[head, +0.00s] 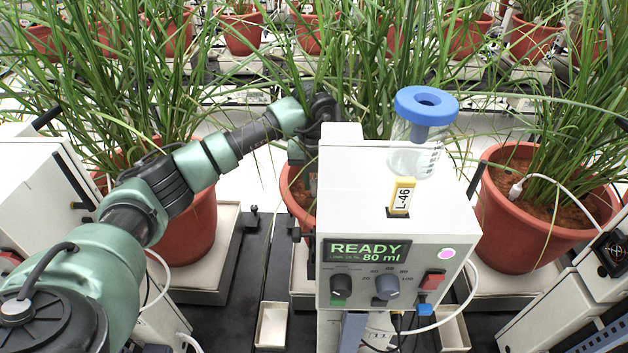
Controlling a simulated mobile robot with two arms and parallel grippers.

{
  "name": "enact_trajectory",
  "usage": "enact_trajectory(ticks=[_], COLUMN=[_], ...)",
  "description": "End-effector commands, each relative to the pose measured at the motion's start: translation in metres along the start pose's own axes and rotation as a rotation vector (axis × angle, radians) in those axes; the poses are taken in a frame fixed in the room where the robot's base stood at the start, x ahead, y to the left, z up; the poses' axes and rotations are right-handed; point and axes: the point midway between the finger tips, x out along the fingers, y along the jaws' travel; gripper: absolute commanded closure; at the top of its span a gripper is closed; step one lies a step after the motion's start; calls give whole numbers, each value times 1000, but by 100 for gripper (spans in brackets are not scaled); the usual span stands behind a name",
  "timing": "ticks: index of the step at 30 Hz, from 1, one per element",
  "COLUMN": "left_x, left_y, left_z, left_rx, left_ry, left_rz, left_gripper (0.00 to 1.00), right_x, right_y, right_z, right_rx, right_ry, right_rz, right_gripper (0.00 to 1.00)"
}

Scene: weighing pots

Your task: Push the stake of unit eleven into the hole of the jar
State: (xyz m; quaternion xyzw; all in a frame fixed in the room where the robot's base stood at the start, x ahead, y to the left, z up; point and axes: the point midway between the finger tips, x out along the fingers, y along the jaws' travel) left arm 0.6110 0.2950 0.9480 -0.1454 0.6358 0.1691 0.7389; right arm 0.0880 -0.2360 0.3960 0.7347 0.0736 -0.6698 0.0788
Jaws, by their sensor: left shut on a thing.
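Unit eleven is a white box (345,190) with "11" low on its post and a panel reading "READY 80 ml". On its top stands a clear jar (410,158) with a blue lid (427,103) that has a dark round hole in its middle. My left gripper (303,178) points down behind the left edge of the box, over the red pot (290,190) behind it. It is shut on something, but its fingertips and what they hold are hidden. I cannot see this unit's stake. The lid's hole looks empty. My right gripper is out of view.
A yellow tag "L-46" (403,196) stands on the box in front of the jar. A pot at right (525,232) has a white stake (516,188) with a cable in its soil. Long leaves hang around my arm and the jar. Other white units stand left and right.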

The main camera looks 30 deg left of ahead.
Motion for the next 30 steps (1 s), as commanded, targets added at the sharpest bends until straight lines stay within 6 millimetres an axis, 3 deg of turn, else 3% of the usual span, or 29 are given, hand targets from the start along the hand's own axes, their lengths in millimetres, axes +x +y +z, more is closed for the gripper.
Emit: enact_trajectory(ticks=[30], left_x=[-26], left_y=[0], left_z=[4], left_rx=[0], left_ry=[-1], left_rz=[0], left_gripper=[100], right_x=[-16], right_y=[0], right_z=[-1], right_rx=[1], right_ry=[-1], right_rz=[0], right_gripper=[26])
